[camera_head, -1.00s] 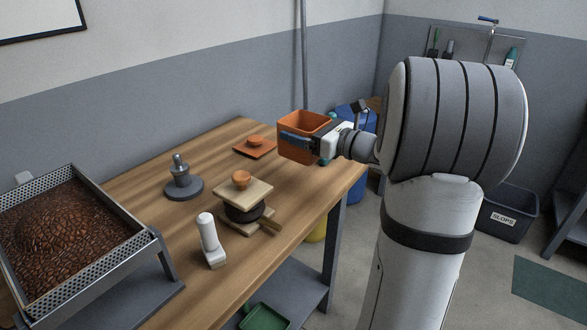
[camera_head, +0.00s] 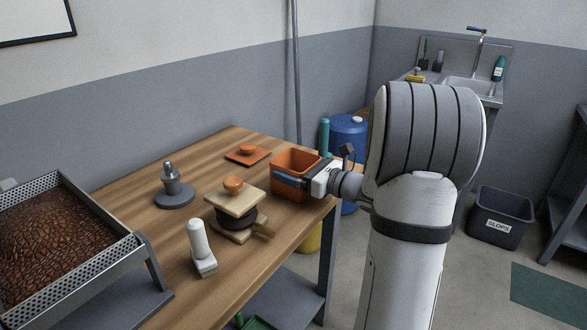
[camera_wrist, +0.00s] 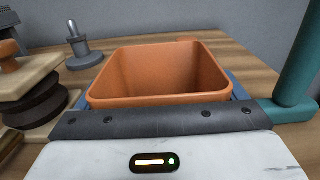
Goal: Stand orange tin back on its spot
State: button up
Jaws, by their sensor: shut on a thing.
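The orange tin (camera_head: 297,161) is an open, square-mouthed box, upright at the right end of the wooden table. My gripper (camera_head: 292,180) is shut on it from the right, with the dark jaws along its sides. In the wrist view the tin (camera_wrist: 160,75) shows an empty inside, and my gripper (camera_wrist: 160,105) spans its near side. The tin's base looks at or just above the tabletop; I cannot tell whether it touches. A flat orange lid (camera_head: 248,156) with a round knob lies on the table behind and left of the tin. No marked spot is visible.
A teal cylinder (camera_wrist: 298,65) stands close right of the tin. A wooden press-like stack (camera_head: 234,208), a grey weight-like piece (camera_head: 173,190) and a white-handled tool (camera_head: 200,247) stand to the left. A perforated tray of beans (camera_head: 55,235) fills the table's left. The table (camera_head: 215,165) is bare near the lid.

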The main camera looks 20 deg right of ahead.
jog(key=o, duration=0.8)
jog(key=shift+r, duration=0.15)
jog(key=p+v, duration=0.1)
jog(key=v, duration=1.1)
jog(key=shift+p, duration=0.35)
